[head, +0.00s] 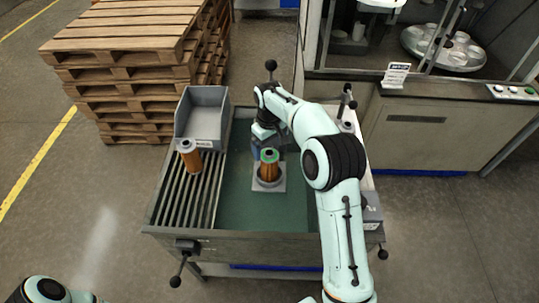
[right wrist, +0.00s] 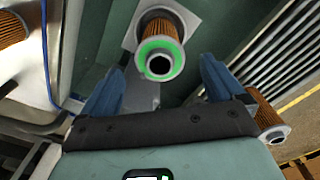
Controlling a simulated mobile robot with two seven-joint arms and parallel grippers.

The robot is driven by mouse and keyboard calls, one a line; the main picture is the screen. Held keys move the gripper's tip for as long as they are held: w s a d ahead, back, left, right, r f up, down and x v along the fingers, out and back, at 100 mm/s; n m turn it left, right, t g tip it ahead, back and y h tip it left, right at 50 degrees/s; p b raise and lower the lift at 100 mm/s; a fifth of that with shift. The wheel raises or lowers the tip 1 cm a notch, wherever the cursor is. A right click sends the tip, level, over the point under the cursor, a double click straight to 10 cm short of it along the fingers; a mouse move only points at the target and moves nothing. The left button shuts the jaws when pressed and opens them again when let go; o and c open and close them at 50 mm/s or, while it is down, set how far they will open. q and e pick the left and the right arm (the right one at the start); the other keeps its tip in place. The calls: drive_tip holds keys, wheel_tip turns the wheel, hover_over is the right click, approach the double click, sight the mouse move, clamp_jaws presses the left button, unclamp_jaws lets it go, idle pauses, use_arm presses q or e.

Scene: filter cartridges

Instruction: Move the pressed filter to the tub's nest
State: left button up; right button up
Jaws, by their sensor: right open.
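An orange pleated filter with a green top ring (head: 269,166) stands upright on a pale square plate (head: 281,185) in the middle of the green bench top. It also shows in the right wrist view (right wrist: 160,55), ahead of the fingers. My right gripper (head: 264,143) is just behind this filter in the head view; its blue fingers (right wrist: 164,70) are spread and hold nothing. A grey tub (head: 204,142) stands at the bench's back left; I cannot make out a nest in it. My left arm shows only at the lower left corner, its gripper out of view.
A second orange filter with a pale cap (head: 190,156) stands by the slatted rack (head: 184,200), close to the tub's front. Another orange filter (right wrist: 12,28) shows at the right wrist view's corner. Pallets (head: 125,50) are stacked behind. The green top's front is clear.

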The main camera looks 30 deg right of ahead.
wheel_tip(320, 180, up, 4)
drive_tip(key=shift+r, duration=0.1)
idle(0.6)
